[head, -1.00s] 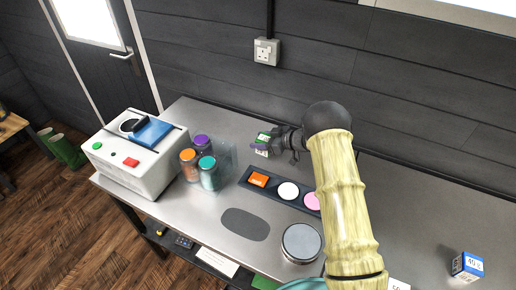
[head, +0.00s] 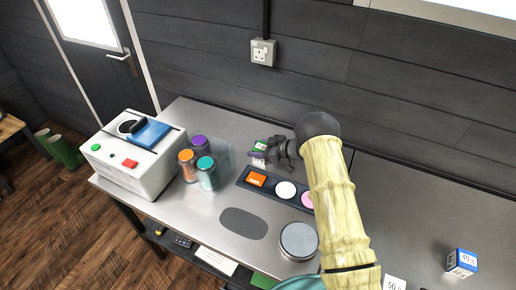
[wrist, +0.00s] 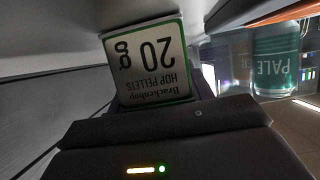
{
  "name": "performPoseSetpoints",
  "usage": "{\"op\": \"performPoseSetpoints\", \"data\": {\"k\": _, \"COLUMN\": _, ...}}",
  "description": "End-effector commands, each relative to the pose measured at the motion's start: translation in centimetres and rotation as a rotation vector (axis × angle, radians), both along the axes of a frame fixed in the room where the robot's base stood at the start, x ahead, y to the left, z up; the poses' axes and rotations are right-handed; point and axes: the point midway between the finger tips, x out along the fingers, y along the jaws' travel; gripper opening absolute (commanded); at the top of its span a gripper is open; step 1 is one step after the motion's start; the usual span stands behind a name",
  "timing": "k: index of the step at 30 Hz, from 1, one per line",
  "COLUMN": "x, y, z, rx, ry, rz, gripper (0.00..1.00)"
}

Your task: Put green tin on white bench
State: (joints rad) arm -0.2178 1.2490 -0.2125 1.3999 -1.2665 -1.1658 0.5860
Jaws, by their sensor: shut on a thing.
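The green tin (head: 260,146) is small, with a green top and a white side. My gripper (head: 265,154) is shut on it, behind the dark tray on the grey metal worktop (head: 185,215). In the wrist view the tin (wrist: 150,62) shows a white label with a green border reading "Brackenhop hop pellets 20 g", upside down. I cannot tell whether the tin touches the worktop. No clearly white bench shows; the only bench surface in full view is grey metal.
Lidded jars (head: 206,172) stand left of the tin, beside a white machine (head: 130,165). The dark tray (head: 271,190) holds an orange block and round discs. A round grey-topped container (head: 299,240) is in front. A blue-and-white box (head: 461,262) stands right.

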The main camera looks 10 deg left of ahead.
Motion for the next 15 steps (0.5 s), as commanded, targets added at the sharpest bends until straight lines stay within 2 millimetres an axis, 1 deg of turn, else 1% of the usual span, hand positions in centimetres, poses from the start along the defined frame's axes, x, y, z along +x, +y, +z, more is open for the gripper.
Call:
{"op": "performPoseSetpoints", "data": {"k": 2, "x": -0.02, "y": 0.05, "z": -0.27, "rx": 0.000, "ry": 0.000, "rz": 0.001, "gripper": 0.25}}
{"op": "performPoseSetpoints", "data": {"k": 3, "x": -0.04, "y": 0.10, "z": -0.20, "rx": 0.000, "ry": 0.000, "rz": 0.001, "gripper": 0.57}}
{"op": "performPoseSetpoints", "data": {"k": 5, "x": -0.07, "y": 0.19, "z": -0.18, "rx": -0.001, "ry": 0.001, "rz": 0.003, "gripper": 0.68}}
{"op": "performPoseSetpoints", "data": {"k": 6, "x": -0.08, "y": 0.22, "z": -0.18, "rx": -0.001, "ry": 0.001, "rz": 0.003, "gripper": 0.72}}
{"op": "performPoseSetpoints", "data": {"k": 15, "x": -0.08, "y": 0.25, "z": -0.03, "rx": -0.001, "ry": 0.001, "rz": 0.003, "gripper": 0.72}}
